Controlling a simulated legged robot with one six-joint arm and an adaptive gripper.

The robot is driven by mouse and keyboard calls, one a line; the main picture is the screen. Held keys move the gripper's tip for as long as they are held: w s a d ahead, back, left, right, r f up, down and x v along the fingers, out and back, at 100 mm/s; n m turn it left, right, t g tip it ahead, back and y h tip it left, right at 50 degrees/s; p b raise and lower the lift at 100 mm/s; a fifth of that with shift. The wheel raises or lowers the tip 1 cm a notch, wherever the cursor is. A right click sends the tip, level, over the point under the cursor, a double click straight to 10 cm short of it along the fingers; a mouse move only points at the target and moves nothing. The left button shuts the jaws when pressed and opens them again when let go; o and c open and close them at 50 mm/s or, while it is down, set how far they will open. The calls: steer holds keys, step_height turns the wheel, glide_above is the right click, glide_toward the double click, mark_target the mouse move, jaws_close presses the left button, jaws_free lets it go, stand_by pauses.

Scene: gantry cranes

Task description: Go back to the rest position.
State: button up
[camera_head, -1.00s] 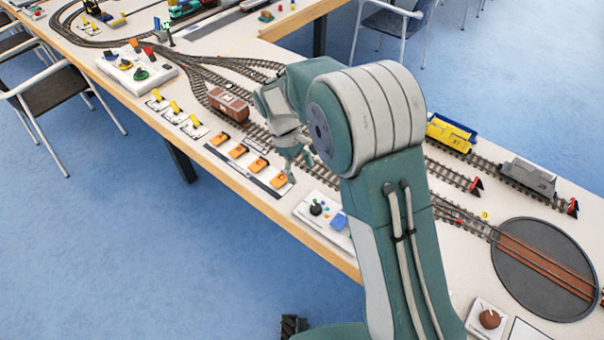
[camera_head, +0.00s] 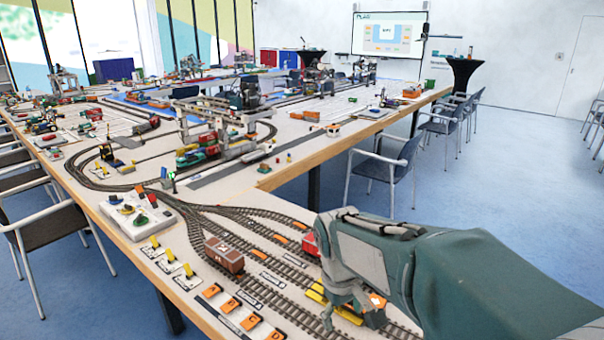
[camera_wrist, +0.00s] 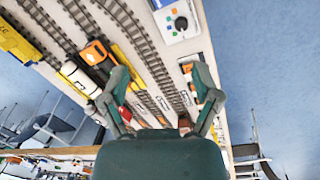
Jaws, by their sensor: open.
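Tracks and white table surface show beyond the fingers. My arm covers the lower right corner of the head view and hides part of the tracks.
A brown wagon (camera_head: 224,254) stands on the tracks left of my gripper. Chairs (camera_head: 388,172) stand on the blue floor. A gantry crane (camera_head: 215,112) stands farther back.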

steer(key=s+d+r+m+t, duration=0.2)
steer(key=s+d+m, duration=0.1)
steer(key=s, duration=0.4)
steer(key=s+d+r+m+t+y, duration=0.1)
steer(key=s+d+r+m+t, duration=0.2)
steer(key=s, duration=0.5)
steer(key=shift+s+d+r, duration=0.15)
steer(key=shift+s+d, duration=0.15)
steer(key=shift+d, duration=0.55)
